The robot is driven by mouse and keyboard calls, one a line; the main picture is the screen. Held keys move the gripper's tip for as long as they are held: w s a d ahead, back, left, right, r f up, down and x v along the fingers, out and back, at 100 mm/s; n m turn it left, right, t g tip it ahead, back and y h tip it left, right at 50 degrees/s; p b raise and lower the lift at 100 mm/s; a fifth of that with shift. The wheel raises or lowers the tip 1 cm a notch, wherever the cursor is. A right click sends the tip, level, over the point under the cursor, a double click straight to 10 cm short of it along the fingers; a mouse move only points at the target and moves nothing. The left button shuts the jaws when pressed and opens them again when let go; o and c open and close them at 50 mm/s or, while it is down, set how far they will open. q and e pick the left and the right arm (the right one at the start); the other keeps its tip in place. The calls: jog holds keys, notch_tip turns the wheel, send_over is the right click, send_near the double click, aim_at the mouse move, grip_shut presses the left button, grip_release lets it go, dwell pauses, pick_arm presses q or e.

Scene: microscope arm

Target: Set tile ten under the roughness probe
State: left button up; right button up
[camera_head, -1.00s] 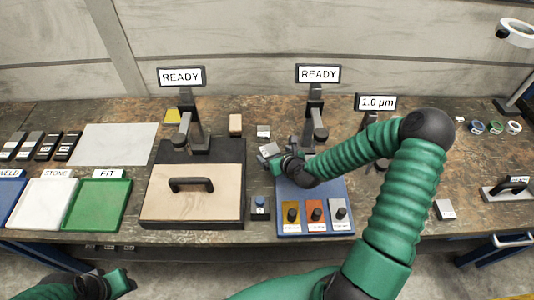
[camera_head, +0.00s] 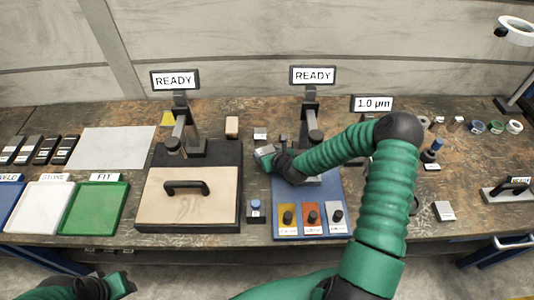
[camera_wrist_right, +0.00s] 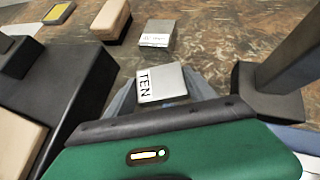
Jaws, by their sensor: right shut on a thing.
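Tile ten is a small grey metal block (camera_wrist_right: 166,84) with a white label reading TEN in the right wrist view. My right gripper (camera_wrist_right: 163,92) is shut on it, a finger at each side. In the head view the tile (camera_head: 264,152) is at the left edge of the blue base (camera_head: 345,192), beside the middle stand's post. I cannot tell whether it touches the table. A display reading 1.0 µm (camera_head: 372,103) stands right of that; my right arm hides most of what is below it. My left gripper (camera_head: 125,284) is low at the left, away from the bench.
Another labelled grey block (camera_wrist_right: 157,38) and a wooden block (camera_wrist_right: 112,20) lie just behind. Two stands show READY signs (camera_head: 175,80), (camera_head: 312,75). A black base with a handled wooden plate (camera_head: 190,205) is at left. A blue-topped piece (camera_head: 436,147) stands right of my arm.

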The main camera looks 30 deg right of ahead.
jog(key=shift+a, duration=0.1)
grip_shut()
jog(key=shift+d, duration=0.2)
